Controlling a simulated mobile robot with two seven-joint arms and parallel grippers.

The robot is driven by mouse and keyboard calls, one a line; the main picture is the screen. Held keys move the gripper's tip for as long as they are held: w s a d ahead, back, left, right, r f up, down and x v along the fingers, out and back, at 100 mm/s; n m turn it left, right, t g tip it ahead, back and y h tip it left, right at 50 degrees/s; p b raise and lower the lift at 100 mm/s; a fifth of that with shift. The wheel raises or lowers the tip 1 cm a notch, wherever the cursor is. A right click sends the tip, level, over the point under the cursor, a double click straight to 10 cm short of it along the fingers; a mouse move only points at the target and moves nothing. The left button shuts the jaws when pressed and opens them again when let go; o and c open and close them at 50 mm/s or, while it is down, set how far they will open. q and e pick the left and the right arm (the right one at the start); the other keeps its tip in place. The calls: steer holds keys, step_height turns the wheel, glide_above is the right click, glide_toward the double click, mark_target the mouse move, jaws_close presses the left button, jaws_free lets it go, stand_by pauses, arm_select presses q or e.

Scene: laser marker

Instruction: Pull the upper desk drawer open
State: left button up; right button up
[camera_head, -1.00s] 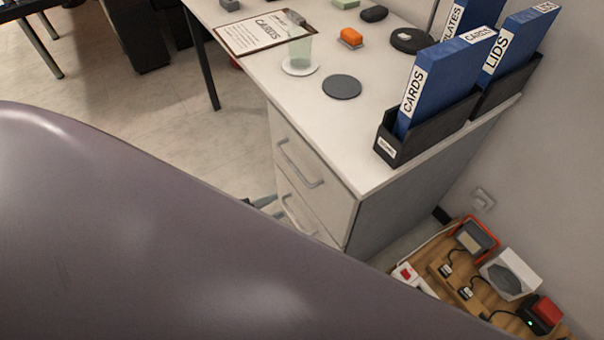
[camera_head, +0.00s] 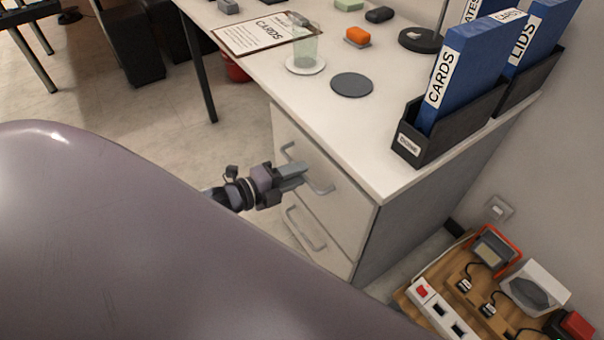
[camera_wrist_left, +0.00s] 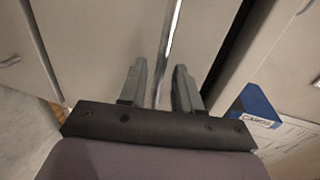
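The upper desk drawer (camera_head: 345,208) is a pale front under the desk top and looks flush with the cabinet. Its grey bar handle (camera_head: 322,188) is partly hidden by my left gripper (camera_head: 303,174), which reaches it from the left. In the left wrist view, the two fingers of my left gripper (camera_wrist_left: 160,84) stand apart. A thin bright bar, apparently the handle (camera_wrist_left: 172,40), runs between them; I cannot tell whether they touch it. The lower drawer (camera_head: 330,255) has a similar handle (camera_head: 303,230) and looks shut. My right gripper is not in view.
The desk top (camera_head: 300,100) carries a clipboard (camera_head: 265,33), a clear cup (camera_head: 305,48), a dark disc (camera_head: 351,85) and blue binders (camera_head: 460,75) in black holders. A wooden board (camera_head: 475,300) with devices stands at lower right. Floor left of the drawers is open.

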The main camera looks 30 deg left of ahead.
arm_select(q)
steer(key=shift+x, duration=1.05)
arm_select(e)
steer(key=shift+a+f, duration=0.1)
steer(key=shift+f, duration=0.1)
arm_select(q)
steer(key=shift+c, duration=0.3)
jaws_close()
steer(key=shift+s, duration=0.1)
